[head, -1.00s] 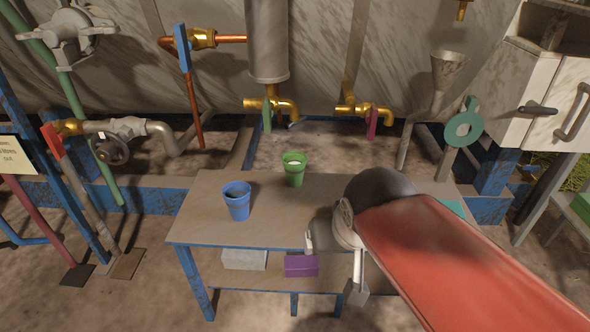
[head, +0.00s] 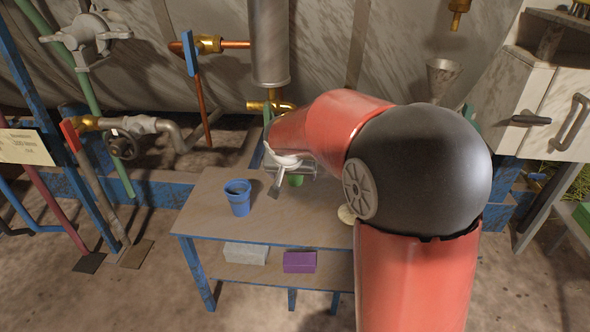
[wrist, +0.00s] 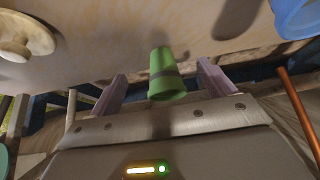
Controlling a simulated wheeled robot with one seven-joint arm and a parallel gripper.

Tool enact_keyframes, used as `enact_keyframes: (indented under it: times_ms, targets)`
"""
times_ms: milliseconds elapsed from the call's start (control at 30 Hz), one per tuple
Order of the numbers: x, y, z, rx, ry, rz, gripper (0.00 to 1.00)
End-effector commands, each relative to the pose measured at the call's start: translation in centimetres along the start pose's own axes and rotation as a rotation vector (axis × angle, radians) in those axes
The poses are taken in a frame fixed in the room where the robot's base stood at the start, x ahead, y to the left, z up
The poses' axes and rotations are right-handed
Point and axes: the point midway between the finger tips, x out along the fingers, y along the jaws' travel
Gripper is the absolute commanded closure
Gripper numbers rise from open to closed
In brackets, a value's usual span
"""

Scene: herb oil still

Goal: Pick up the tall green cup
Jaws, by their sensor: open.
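The green cup (head: 296,180) stands on the table, mostly hidden behind my gripper in the head view. In the wrist view the green cup (wrist: 163,68) shows whole, with a darker band around it. My gripper (wrist: 161,84) is open, one finger on each side of the cup in that view, with a visible gap on both sides. In the head view my gripper (head: 290,172) is at the cup, partly hidden by my arm. I cannot tell how deep the cup sits between the fingers.
A blue cup (head: 237,199) stands left of the green one; it also shows in the wrist view (wrist: 297,15). A pale round object (head: 346,215) is on the table (head: 215,225) near my arm. Brass taps (head: 268,106) and pipes stand behind. Purple (head: 299,262) and grey (head: 246,253) blocks lie below.

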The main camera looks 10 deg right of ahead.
Motion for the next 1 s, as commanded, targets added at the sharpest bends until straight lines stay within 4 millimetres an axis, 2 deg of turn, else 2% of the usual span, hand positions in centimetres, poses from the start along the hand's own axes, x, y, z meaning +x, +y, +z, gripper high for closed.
enact_keyframes:
  times_ms: [267, 533, 667, 900, 1000]
  targets:
    - [1.3, 0.0, -2.0, 0.000, 0.000, 0.000, 0.18]
    - [3.6, 0.1, -5.6, 0.001, -0.001, 0.000, 0.18]
    - [4.7, 0.0, -5.5, -0.001, -0.001, 0.000, 0.18]
    - [4.8, 0.0, -5.6, -0.001, 0.000, -0.001, 0.18]
    - [4.8, 0.0, -5.6, -0.001, 0.000, -0.001, 0.31]
